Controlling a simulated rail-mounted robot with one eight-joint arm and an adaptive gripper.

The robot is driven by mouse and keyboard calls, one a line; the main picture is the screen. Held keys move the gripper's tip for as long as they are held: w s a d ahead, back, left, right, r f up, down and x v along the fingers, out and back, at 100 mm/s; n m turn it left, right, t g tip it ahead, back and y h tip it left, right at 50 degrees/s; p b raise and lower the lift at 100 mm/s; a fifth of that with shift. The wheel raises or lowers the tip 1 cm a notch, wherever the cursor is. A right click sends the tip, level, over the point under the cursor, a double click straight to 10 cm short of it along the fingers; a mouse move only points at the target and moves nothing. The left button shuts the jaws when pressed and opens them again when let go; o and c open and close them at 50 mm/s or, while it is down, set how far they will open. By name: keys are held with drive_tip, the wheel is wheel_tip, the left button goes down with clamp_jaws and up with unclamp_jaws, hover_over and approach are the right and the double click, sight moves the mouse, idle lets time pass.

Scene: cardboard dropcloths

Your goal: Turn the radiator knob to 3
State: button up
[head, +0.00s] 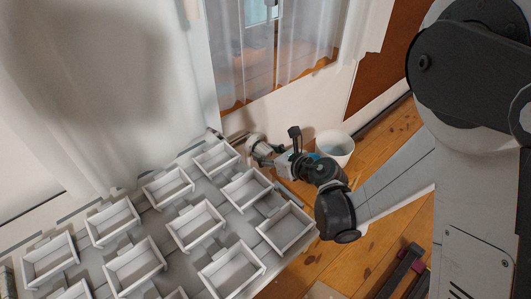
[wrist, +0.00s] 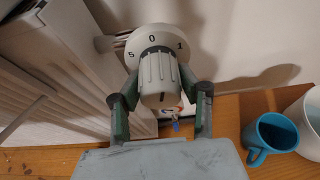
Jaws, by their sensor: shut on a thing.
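The radiator knob (wrist: 158,72) is a pale ribbed cylinder in the middle of the wrist view. Its round dial collar (wrist: 140,38) shows 5 at left, 0 at top and 1 at right; the rest of the scale is hidden. A dark mark shows near the knob's lower end. My gripper (wrist: 160,82) is shut on the knob, one finger on each side. In the head view the knob (head: 256,142) is small, beyond the far end of the radiator, with my gripper (head: 268,154) at it.
The white radiator (wrist: 50,75) stands close at left in the wrist view. A teal mug (wrist: 271,135) and a white bucket (wrist: 308,122) are at right; the bucket (head: 335,147) also shows in the head view. Several open white boxes (head: 196,224) fill the head view's lower left.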

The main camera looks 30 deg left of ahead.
drive_tip(key=m+g, duration=0.2)
drive_tip(key=m, duration=0.1)
drive_tip(key=shift+y, duration=0.4)
drive_tip(key=m+g+y, duration=0.1)
drive_tip(key=m+g, duration=0.1)
drive_tip(key=m, duration=0.1)
drive_tip(key=shift+m, duration=0.3)
drive_tip(key=m+g+y, duration=0.1)
drive_tip(key=m, duration=0.3)
drive_tip(key=shift+y, duration=0.3)
drive_tip(key=shift+r+m+g+y, duration=0.1)
drive_tip(key=shift+m+g+y, duration=0.45)
drive_tip(key=shift+m, duration=1.15)
drive_tip(key=shift+y, duration=0.25)
drive_tip(key=o, duration=1.1)
drive_tip(key=shift+o, duration=0.2)
drive_tip(key=shift+r, duration=0.1)
